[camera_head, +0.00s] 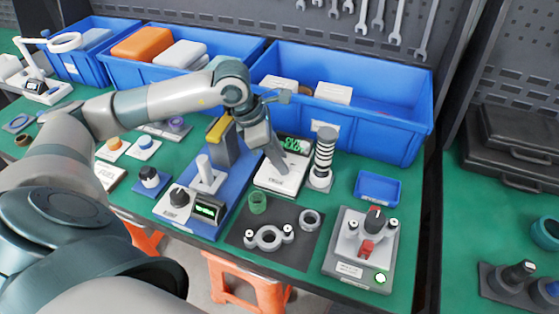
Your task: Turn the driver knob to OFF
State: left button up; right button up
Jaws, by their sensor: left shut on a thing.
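Several black knobs are in view, and I cannot read which one is the driver's. One knob (180,197) sits on a white panel at the front of a blue-based device (229,197), beside a small green-lit display (207,210). Another knob (150,177) stands on a small block to its left. A third knob (376,216) is on a grey box (349,251) with red parts and a lit green lamp (380,278). My left gripper (277,163) points down over a white unit with a green display (293,146). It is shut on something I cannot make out. My right gripper is not in view.
Blue bins (407,141) line the back of the green bench. A coil-like column (323,158) stands right of my left gripper. A dark mat (245,238) with a metal fitting (268,238) and rings lies in front. A small blue tray (377,187) sits at right.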

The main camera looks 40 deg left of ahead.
pick_arm(q)
jog(key=m+b, duration=0.1)
jog(key=m+g+b, duration=0.1)
jog(key=m+b, duration=0.1)
jog(key=shift+w+f+m+h, duration=0.15)
jog(key=shift+m+h, duration=0.15)
jog(key=shift+h, duration=0.1)
jog(key=shift+a+m+b, duration=0.1)
jog(key=shift+m+b, duration=0.2)
jog(key=shift+b, duration=0.15)
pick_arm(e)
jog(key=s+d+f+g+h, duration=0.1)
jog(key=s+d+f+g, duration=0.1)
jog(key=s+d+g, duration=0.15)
pick_arm(q)
jog(key=shift+m+g+b, duration=0.4)
jog(key=shift+m+b, duration=0.1)
jog(key=shift+m, duration=0.3)
jog(key=shift+r+m, duration=0.2)
jog(key=shift+m, duration=0.1)
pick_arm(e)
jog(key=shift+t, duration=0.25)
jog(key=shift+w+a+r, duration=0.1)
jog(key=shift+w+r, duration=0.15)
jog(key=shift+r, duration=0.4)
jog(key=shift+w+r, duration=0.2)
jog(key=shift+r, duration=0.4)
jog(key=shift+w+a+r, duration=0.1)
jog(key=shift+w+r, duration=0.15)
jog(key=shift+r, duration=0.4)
